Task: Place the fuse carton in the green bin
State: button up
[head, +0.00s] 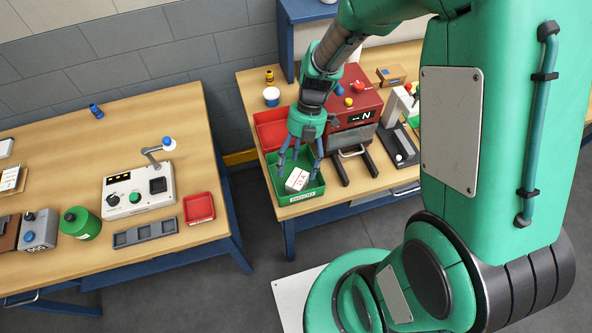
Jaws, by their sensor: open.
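The fuse carton (297,180), a small white box with dark print, lies tilted inside the green bin (299,198) on the right-hand table. My gripper (301,170) is open and points down over the bin, with its blue-grey fingers apart on either side of the carton's upper part. Whether a finger touches the carton cannot be told from this view. The rest of the bin's floor is partly hidden by the fingers.
A red bin (270,130) stands directly behind the green one. A red machine (355,105) with a front bracket stands close on the right. A white pot (271,97) stands behind. The left table (60,275) carries a control box (138,190) and a red tray (199,208).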

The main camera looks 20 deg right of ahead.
jog(key=shift+r, duration=2.1)
jog(key=r, duration=0.1)
notch_tip(320, 180, up, 15)
jog(key=m+t+h, duration=0.2)
jog(key=m+t, duration=0.2)
jog(key=m, duration=0.9)
send_over(297, 173)
jog(key=s+d, duration=0.3)
jog(key=s, duration=0.1)
jog(key=s+d+r+m+t, duration=0.1)
jog(key=s+r+m+t, duration=0.1)
jog(key=s+r+m, duration=0.2)
jog(key=s+d+r+m+t+h, duration=0.1)
jog(key=s+r+m, duration=0.3)
jog(key=m, duration=0.6)
jog(key=shift+d+r+t, duration=0.3)
jog(key=shift+r+t, duration=0.6)
jog(key=shift+r, duration=0.4)
